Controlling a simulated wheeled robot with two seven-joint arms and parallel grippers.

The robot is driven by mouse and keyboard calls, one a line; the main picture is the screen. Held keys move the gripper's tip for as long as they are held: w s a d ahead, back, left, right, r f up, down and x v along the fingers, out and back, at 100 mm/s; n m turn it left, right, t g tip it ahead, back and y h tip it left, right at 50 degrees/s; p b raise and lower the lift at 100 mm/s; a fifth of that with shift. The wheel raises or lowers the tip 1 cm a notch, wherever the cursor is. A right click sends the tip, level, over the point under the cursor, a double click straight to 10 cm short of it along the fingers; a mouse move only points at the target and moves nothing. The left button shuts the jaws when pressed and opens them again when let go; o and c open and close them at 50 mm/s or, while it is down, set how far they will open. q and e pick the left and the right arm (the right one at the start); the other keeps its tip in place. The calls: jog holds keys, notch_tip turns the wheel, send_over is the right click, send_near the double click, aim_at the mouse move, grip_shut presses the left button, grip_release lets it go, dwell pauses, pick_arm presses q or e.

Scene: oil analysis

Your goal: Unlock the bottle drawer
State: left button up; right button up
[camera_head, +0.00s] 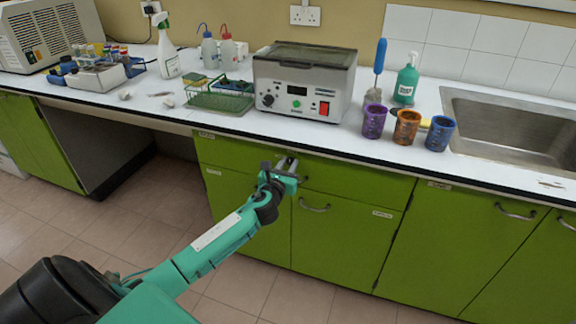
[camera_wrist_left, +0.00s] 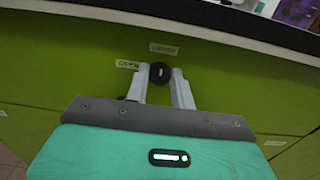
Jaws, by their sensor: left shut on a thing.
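The green drawer front (camera_head: 350,178) lies just under the worktop in the head view, and it fills much of the left wrist view (camera_wrist_left: 60,75). A round black lock knob with a small pale mark (camera_wrist_left: 160,70) stands on this front. My left gripper (camera_head: 288,164) is at the drawer front, and its two pale fingers (camera_wrist_left: 159,82) are shut on the lock knob, one on each side. In the head view the gripper hides the knob. The drawer looks closed. My right gripper is not in view.
The worktop edge (camera_head: 340,154) runs just above my gripper. On top stand a grey bath machine (camera_head: 303,82), a green wire rack (camera_head: 218,98), and purple, orange and blue cups (camera_head: 407,127). A cupboard handle (camera_head: 314,207) sits below right. The floor in front is clear.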

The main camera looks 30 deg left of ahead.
pick_arm(q)
jog(key=shift+n, duration=0.7)
jog(key=n, duration=0.4)
jog(key=shift+a+p, duration=0.1)
jog(key=shift+p, duration=0.25)
jog(key=n, duration=0.7)
jog(key=shift+n+p, duration=0.3)
jog(key=shift+p, duration=0.05)
jog(key=n, duration=0.3)
jog(key=shift+a, duration=0.1)
jog(key=shift+n+p, duration=0.3)
jog(key=shift+n, duration=0.4)
jog(key=shift+f+n, duration=0.1)
jog(key=shift+n, duration=0.2)
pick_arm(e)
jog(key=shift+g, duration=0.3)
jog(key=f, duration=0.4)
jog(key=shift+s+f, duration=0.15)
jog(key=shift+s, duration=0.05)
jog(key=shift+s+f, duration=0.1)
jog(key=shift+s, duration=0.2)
